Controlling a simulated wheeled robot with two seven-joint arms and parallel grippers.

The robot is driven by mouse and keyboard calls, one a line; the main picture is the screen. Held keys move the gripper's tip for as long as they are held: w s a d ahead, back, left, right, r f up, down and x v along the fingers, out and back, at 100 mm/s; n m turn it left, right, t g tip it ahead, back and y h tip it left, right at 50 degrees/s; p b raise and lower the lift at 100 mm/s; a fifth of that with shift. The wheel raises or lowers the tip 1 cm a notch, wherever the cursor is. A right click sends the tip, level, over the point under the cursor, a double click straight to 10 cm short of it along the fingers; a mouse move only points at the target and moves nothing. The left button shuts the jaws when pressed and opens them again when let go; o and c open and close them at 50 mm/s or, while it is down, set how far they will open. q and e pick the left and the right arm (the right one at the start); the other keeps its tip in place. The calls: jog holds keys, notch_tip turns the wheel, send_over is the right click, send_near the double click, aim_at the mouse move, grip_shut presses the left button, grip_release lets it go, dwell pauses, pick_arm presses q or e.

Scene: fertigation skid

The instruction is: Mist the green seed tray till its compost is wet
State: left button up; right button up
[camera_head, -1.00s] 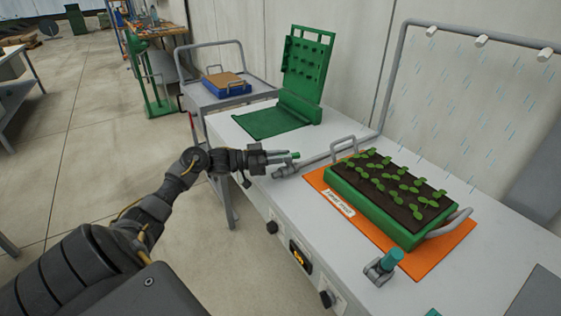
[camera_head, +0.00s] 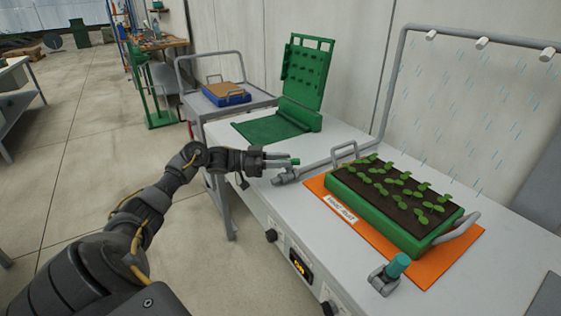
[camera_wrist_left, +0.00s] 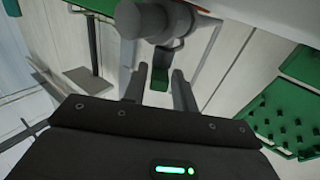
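The green seed tray (camera_head: 378,222) holds dark brown compost (camera_head: 392,200) with several seedlings. It sits on an orange mat (camera_head: 436,273). Pale blue streaks of mist (camera_head: 470,135) show below the nozzles (camera_head: 482,43) of a grey pipe frame behind it. A pipe valve (camera_head: 287,177) with a green lever (camera_head: 294,161) stands left of the tray. My left gripper (camera_head: 283,160) is at this lever. In the left wrist view its fingers (camera_wrist_left: 159,88) stand apart on both sides of the green lever (camera_wrist_left: 160,76), with gaps visible. My right gripper is out of view.
A second valve with a teal handle (camera_head: 398,265) stands at the bench front. A trolley carries a blue tray (camera_head: 228,98).

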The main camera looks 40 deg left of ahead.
pick_arm(q)
jog(key=shift+o, duration=0.8)
